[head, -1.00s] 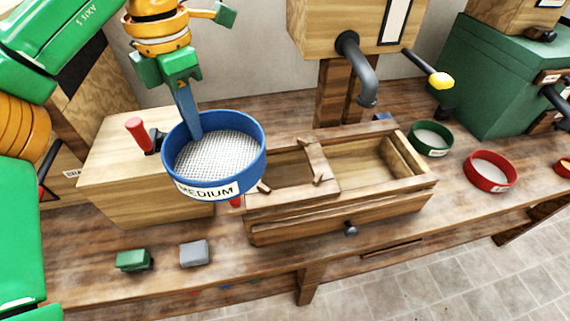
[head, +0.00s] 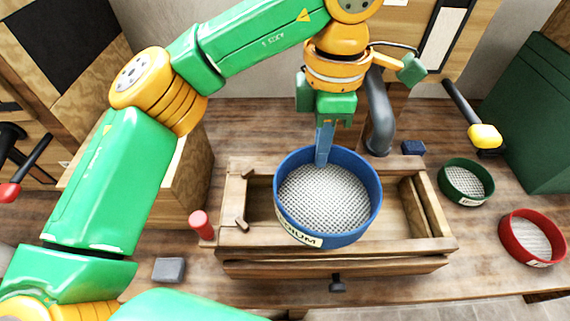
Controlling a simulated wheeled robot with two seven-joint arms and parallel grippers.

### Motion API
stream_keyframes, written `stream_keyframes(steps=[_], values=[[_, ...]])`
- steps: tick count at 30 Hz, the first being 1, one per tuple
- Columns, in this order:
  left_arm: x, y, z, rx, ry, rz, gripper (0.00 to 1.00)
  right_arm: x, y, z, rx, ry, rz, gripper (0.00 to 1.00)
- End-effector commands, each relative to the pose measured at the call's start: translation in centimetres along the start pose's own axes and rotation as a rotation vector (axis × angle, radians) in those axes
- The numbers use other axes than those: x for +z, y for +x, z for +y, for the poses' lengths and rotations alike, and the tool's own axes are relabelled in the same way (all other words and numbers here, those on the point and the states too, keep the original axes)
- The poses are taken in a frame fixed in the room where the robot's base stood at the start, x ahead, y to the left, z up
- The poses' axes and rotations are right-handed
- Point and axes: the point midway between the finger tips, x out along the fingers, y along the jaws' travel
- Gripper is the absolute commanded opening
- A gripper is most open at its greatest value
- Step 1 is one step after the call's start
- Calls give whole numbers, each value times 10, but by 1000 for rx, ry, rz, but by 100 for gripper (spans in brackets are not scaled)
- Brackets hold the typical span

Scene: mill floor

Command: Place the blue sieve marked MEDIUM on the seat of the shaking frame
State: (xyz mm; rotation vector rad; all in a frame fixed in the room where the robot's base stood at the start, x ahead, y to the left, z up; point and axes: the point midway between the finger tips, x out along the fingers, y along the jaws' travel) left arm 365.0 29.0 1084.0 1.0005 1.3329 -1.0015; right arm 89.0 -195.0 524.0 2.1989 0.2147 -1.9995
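The blue sieve (head: 328,237) has a pale mesh and a white label, partly legible as "...DIUM", at its front. My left gripper (head: 324,148) points down and is shut on the sieve's far rim. The sieve looks about level and is over the middle of the wooden shaking frame (head: 335,262). It hides much of the frame's inside, including most of the seat. I cannot tell whether its underside touches the frame. Wooden pegs show at the frame's left part. My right gripper is not in view.
A green sieve (head: 467,200) and a red sieve (head: 514,250) lie on the bench to the right. A grey spout (head: 379,115) stands behind the frame, near a yellow-tipped lever (head: 483,135). A red handle (head: 202,226) and a grey block (head: 169,269) are to the left.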

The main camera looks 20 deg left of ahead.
Motion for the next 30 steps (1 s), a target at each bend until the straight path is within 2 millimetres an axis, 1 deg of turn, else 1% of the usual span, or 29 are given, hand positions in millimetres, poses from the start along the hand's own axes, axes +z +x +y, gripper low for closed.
stream_keyframes(steps=[1,6,9,12,16,18,21,23,25,30], values=[[-10,4,9,-4,-5,0,0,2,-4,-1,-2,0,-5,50],[-40,24,40,-4,-6,1,0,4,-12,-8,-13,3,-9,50],[-51,47,51,-5,-3,1,0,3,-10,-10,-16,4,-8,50],[-60,61,61,-3,-3,2,0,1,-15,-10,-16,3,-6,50],[-67,73,68,-2,-3,1,0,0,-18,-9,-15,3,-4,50],[-73,84,74,-4,-3,4,0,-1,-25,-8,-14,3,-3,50],[-72,101,73,-4,0,3,0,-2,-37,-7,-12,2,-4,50],[-71,109,73,-2,1,2,0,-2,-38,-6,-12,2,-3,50],[-71,113,73,1,1,2,0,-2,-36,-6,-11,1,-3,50],[-71,114,73,1,0,1,0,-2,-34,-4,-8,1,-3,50]])
